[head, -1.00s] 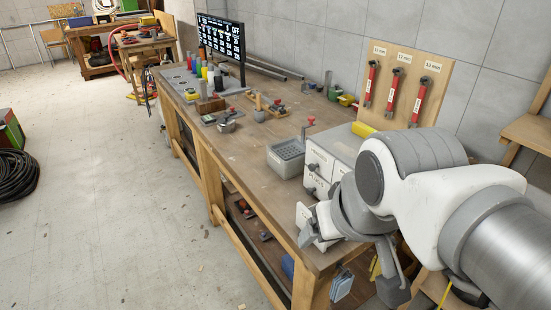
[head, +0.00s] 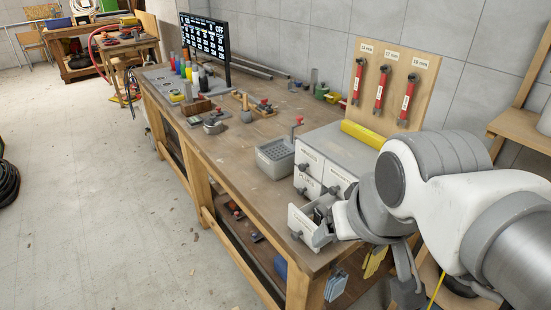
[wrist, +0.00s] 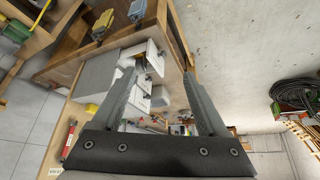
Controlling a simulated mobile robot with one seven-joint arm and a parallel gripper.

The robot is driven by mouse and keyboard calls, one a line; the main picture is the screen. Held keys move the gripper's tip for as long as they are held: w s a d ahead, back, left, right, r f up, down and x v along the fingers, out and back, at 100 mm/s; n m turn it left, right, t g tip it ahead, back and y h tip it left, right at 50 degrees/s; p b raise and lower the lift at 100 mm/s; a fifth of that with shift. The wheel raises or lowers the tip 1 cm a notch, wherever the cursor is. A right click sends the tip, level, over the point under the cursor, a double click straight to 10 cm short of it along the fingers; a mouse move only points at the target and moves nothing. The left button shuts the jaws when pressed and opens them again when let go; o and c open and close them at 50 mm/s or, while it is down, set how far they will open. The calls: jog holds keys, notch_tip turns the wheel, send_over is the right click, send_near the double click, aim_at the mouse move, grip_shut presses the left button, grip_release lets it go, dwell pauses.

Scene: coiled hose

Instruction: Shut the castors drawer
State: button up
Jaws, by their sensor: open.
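A white-grey drawer cabinet (head: 345,150) stands on the workbench near its front right corner. Its lowest left drawer (head: 308,226) is pulled out, with a dark knob on its front and dark items inside; its label is too small to read surely. The other drawers look shut. In the wrist view the pulled-out drawer (wrist: 155,58) lies beyond and between my fingers. My gripper (wrist: 160,78) is open and empty, its fingers pointing toward the cabinet. In the head view my arm's end is beside the drawer's right side and hides part of it; contact cannot be told.
The workbench (head: 240,155) holds a grey basket (head: 275,158) left of the cabinet. A yellow cylinder (head: 362,135) lies on top of the cabinet. A tool board with red wrenches (head: 380,90) stands behind. The floor (head: 90,220) left of the bench is clear.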

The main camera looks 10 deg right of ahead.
jog(key=shift+w+f+n, duration=0.1)
jog(key=shift+w+n, duration=0.1)
jog(key=shift+n, duration=0.1)
jog(key=c, duration=0.5)
jog(key=w+n, duration=0.1)
jog(key=f+n+g+h, duration=0.1)
jog(key=w+f+n+g, duration=0.1)
jog(key=shift+w+a+n+h+p, duration=0.25)
jog(key=shift+w+n+h+p, duration=0.05)
jog(key=shift+w+n+h, duration=0.1)
grip_shut()
jog(key=w+a+f+n+h+p, duration=0.1)
jog(key=w+a+f+n+h, duration=0.2)
jog(key=w+a+f+n, duration=0.55)
jog(key=w+a+f+n+h+p, duration=0.1)
jog(key=w+a+f+n+h, duration=0.2)
jog(key=a+f+n, duration=0.6)
jog(key=shift+n+t, duration=0.4)
jog(key=shift+n, duration=0.55)
jog(key=shift+w+d+f, duration=0.9)
jog(key=shift+d, duration=1.25)
jog(key=shift+w+d+f, duration=0.9)
jog(key=shift+w+d, duration=0.05)
jog(key=shift+d, duration=1.15)
jog(key=shift+w+d+f, duration=0.9)
jog(key=shift+d, duration=1.25)
